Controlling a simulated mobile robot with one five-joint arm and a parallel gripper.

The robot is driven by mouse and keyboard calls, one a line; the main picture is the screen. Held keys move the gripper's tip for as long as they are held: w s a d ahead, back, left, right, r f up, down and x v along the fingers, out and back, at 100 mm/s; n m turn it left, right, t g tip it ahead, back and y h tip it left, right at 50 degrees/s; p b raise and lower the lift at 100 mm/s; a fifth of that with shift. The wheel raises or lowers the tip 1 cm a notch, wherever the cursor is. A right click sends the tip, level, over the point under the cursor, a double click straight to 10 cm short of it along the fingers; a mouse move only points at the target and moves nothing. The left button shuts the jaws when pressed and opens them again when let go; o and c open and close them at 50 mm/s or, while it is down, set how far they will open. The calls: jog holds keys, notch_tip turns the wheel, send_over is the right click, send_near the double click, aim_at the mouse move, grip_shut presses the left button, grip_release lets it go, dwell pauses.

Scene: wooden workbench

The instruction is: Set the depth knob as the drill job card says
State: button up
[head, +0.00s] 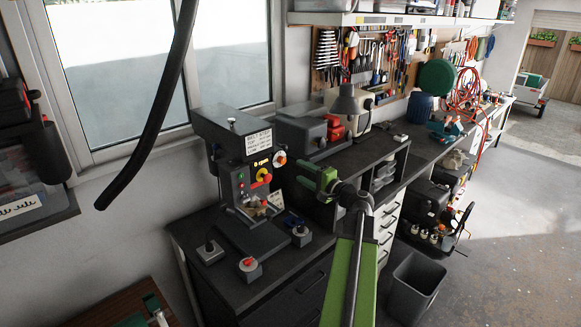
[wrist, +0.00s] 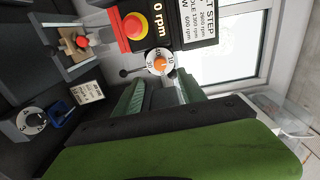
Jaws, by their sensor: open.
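The drill press (head: 228,150) stands on the dark bench by the window. A white dial with an orange centre and numbers, including 10 and 30, sits on its head (head: 280,159); it looks like the depth knob and shows in the wrist view (wrist: 160,62). A small white card (head: 276,198), likely the job card, stands beside the press and also shows in the wrist view (wrist: 88,92); its text is too small to read. My green gripper (head: 306,176) is open and empty, right of the press. In the wrist view its fingers (wrist: 158,84) point toward the dial, apart from it.
A red stop button on yellow (wrist: 132,25) and a 0 rpm display (wrist: 158,20) are close to the dial. Small control boxes (head: 210,252), (head: 250,270) and (head: 300,237) stand on the bench front. A grey machine (head: 300,138) stands behind my gripper.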

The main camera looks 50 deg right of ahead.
jog(key=s, duration=0.8)
jog(key=shift+a, duration=0.25)
jog(key=shift+s, duration=0.1)
jog(key=w+a+f+n+g+y+b, duration=0.2)
jog(key=w+a+f+n, duration=0.1)
jog(key=w+a+f, duration=0.4)
jog(key=w+a+f+n+g+y+b, duration=0.1)
jog(key=w+a+f+n+g+y, duration=0.2)
jog(key=a, duration=0.6)
jog(key=w+a+f+n+g+y+b, duration=0.2)
jog(key=w+a+f, duration=0.2)
jog(key=a+f, duration=0.35)
jog(key=s+a+f+n+g+h+b, duration=0.1)
jog(key=a+f+n+g+h+b, duration=0.1)
jog(key=a+f, duration=0.4)
jog(key=s+a+f+n+g+h+b, duration=0.2)
jog(key=a+f+n+g, duration=0.3)
jog(key=a, duration=0.9)
jog(key=s+a+f+n+g+h+b, duration=0.1)
jog(key=a+f+n+g+b, duration=0.2)
jog(key=a+f, duration=0.5)
jog(key=a+g, duration=0.1)
jog(key=a, duration=0.1)
jog(key=shift+s+a+n+h+b, duration=0.2)
jog(key=shift+a+n+h+b, duration=0.1)
jog(key=shift+h, duration=0.1)
